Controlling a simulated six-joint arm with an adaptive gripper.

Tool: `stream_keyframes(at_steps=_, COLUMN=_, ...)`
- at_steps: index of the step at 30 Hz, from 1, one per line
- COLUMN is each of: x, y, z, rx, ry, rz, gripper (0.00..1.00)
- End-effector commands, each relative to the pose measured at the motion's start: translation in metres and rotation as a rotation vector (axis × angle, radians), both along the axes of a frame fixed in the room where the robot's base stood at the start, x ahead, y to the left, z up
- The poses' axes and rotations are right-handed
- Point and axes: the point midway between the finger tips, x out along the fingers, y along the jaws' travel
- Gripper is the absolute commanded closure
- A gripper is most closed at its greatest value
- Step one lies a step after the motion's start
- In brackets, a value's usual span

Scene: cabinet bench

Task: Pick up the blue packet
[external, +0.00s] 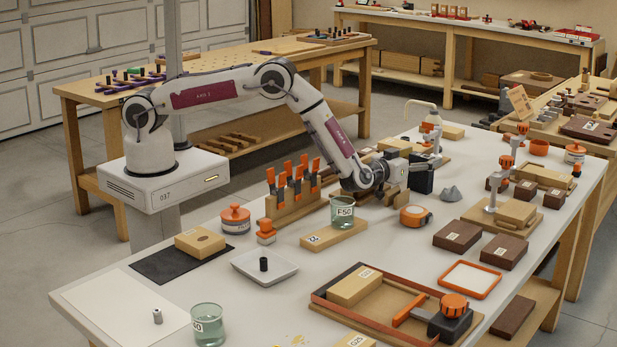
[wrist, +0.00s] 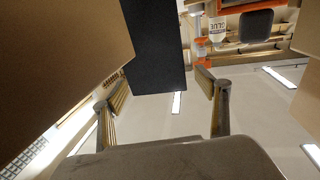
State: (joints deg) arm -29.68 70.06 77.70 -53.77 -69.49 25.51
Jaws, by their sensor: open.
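A dark navy upright block (external: 422,181), which looks like the blue packet, stands on the bench just right of my gripper (external: 402,174) in the external view. In the wrist view the dark packet (wrist: 148,45) reaches down from the top edge, ahead of the fingers. My gripper (wrist: 163,100) is open, with two fingers apart and nothing held between them. In the wrist view, the packet's lower end lies above the gap between the fingers. Whether a finger touches it cannot be told. In the external view the fingertips are hard to make out.
A large brown surface (wrist: 50,65) fills the wrist view's upper left. Near my gripper stand an orange round tape-like item (external: 416,216), a beaker (external: 342,210) and a wooden rack with orange-handled tools (external: 293,205). An orange-and-grey stand (external: 497,190) is to the right.

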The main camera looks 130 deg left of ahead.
Motion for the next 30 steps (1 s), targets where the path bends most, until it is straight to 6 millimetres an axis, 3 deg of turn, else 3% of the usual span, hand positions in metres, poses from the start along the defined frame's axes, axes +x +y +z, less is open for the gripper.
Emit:
stream_keyframes(at_steps=18, x=0.0012, y=0.0043, z=0.0005, rx=0.001, ry=0.000, rz=-0.001, gripper=0.26)
stream_keyframes(at_steps=20, x=0.0012, y=0.0043, z=0.0005, rx=0.001, ry=0.000, rz=-0.001, gripper=0.36)
stream_keyframes(at_steps=24, x=0.0012, y=0.0043, z=0.0005, rx=0.001, ry=0.000, rz=-0.001, gripper=0.73)
stream_keyframes(at_steps=30, x=0.0012, y=0.0043, z=0.0008, rx=0.001, ry=-0.001, rz=-0.001, gripper=0.75)
